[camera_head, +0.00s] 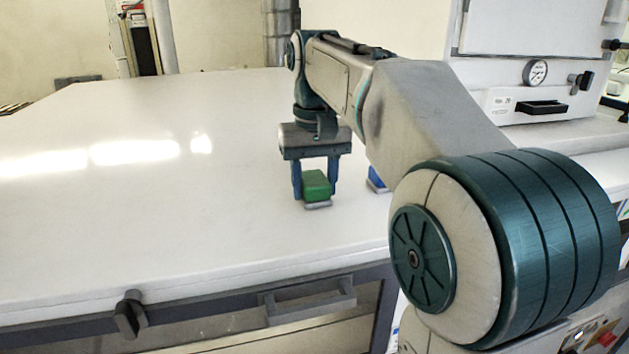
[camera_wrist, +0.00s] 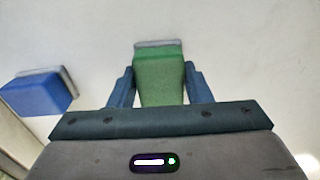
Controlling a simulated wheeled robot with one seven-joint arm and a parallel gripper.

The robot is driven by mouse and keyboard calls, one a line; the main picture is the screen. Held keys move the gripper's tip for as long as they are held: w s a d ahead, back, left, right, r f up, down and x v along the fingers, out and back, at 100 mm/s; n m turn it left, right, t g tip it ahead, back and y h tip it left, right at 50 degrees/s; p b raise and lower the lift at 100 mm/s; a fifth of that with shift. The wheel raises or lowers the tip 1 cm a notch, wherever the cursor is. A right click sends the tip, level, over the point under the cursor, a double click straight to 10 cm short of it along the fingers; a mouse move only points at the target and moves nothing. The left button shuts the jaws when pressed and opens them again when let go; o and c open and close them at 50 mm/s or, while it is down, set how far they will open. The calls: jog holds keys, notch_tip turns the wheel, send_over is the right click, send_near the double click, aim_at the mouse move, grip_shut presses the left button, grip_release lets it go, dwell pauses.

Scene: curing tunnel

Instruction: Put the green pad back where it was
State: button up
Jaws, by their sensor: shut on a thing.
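The green pad (camera_head: 316,183) is a small green block with a grey layer at its base. My gripper (camera_head: 312,186) points down and is shut on it, with one blue finger on each side. In the wrist view the green pad (camera_wrist: 159,76) sits between the fingertips of my gripper (camera_wrist: 160,84), its grey edge at the far side. The pad is at or just above the white table top (camera_head: 170,190); I cannot tell whether it touches.
A blue pad (camera_wrist: 38,93) with a grey edge lies to the left in the wrist view; in the head view this blue pad (camera_head: 376,178) is partly hidden behind my arm. A white cabinet with a gauge (camera_head: 536,72) stands at the back right. The table's left side is clear.

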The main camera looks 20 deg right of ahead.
aim_at(315, 178)
jog(key=o, duration=0.6)
jog(key=shift+f, duration=0.2)
jog(key=o, duration=0.4)
jog(key=shift+r, duration=0.1)
notch_tip(315, 178, up, 12)
jog(key=shift+r+p, duration=0.15)
jog(key=shift+p, duration=0.75)
